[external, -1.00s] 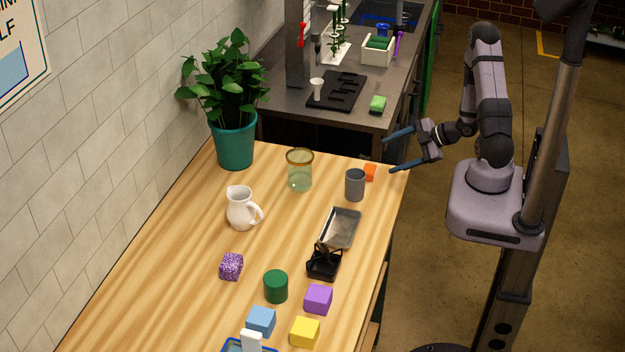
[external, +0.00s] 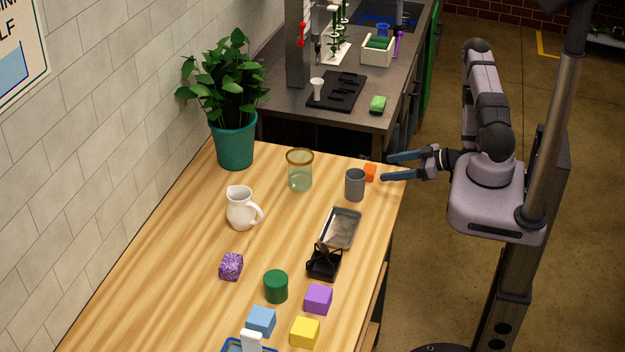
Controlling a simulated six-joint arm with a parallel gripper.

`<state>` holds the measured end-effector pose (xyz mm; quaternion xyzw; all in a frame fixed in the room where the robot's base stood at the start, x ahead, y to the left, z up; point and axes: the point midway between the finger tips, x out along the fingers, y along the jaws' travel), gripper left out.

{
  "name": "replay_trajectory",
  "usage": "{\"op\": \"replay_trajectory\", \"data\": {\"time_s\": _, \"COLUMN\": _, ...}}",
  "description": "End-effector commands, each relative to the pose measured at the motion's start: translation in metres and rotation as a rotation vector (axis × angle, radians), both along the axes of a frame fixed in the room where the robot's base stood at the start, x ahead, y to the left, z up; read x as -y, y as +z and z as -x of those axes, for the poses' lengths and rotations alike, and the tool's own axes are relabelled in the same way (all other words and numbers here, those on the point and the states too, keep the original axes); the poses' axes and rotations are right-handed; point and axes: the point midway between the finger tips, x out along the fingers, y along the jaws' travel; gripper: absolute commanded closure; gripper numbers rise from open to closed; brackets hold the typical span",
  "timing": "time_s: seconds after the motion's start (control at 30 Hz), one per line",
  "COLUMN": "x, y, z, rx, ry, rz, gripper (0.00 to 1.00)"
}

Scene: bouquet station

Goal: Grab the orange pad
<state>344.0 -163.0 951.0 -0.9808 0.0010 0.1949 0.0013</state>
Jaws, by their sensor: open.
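The orange pad (external: 371,172) is a small orange block on the wooden table near its right edge. It sits just behind the grey cup (external: 355,185), which hides part of it. My gripper (external: 386,168) is open and empty, with its two blue fingers pointing left at the table's right edge. The fingertips are a short way right of the orange pad. Whether they are level with the pad or above it I cannot tell.
A glass jar (external: 300,171), a white pitcher (external: 241,208) and a metal tray (external: 341,229) stand nearby. A black holder (external: 324,263) and several coloured blocks lie toward the front. A potted plant (external: 236,140) stands at the back left. The table's left middle is clear.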

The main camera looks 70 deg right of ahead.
Motion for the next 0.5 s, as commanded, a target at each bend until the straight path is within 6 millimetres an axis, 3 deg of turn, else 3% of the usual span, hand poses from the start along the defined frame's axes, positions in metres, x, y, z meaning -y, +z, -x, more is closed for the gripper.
{"op": "replay_trajectory", "data": {"time_s": 0.23, "x": -0.001, "y": -0.007, "z": -0.015, "rx": 0.000, "ry": 0.006, "rz": 0.003, "gripper": 0.31}}
{"op": "replay_trajectory", "data": {"time_s": 0.5, "x": -0.001, "y": -0.007, "z": -0.018, "rx": 0.000, "ry": 0.003, "rz": 0.002, "gripper": 0.31}}
